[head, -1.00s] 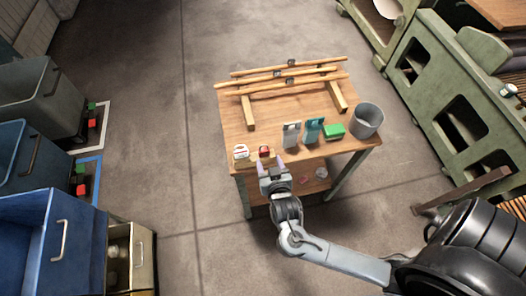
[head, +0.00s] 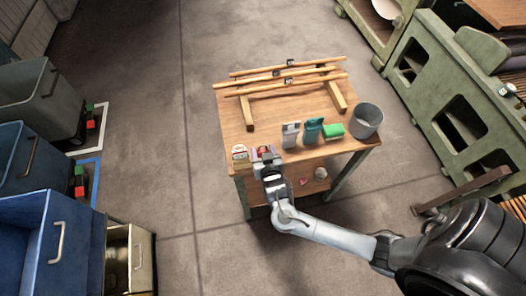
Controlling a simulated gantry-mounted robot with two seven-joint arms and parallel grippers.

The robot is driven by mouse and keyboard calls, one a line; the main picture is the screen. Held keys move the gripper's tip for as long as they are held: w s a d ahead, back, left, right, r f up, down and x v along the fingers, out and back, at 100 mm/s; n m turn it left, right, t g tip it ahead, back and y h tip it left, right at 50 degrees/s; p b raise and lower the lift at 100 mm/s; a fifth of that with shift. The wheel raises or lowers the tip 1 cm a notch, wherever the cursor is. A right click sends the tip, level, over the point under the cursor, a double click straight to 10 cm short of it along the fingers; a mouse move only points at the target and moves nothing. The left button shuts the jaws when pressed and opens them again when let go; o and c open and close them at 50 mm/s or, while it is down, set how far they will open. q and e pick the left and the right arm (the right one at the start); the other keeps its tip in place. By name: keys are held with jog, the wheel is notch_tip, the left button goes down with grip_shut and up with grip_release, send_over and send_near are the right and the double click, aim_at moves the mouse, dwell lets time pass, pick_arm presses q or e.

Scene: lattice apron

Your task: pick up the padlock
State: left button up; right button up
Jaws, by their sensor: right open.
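A small red object (head: 264,149), which looks like the padlock, sits near the front edge of the wooden table (head: 240,112). It is too small to make out its details. My right gripper (head: 263,152) reaches in from the front of the table, open, with its two fingers on either side of the red object. The gripper partly hides the object. I cannot tell whether the fingers touch it. My left gripper is not in view.
A white and red box (head: 240,153) stands just left of the gripper. To the right are a grey item (head: 290,134), a teal item (head: 312,130), a green block (head: 333,131) and a grey bucket (head: 367,120). Wooden poles (head: 290,79) lie on supports behind.

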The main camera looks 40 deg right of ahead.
jog(key=c, duration=0.8)
jog(key=shift+r, duration=0.1)
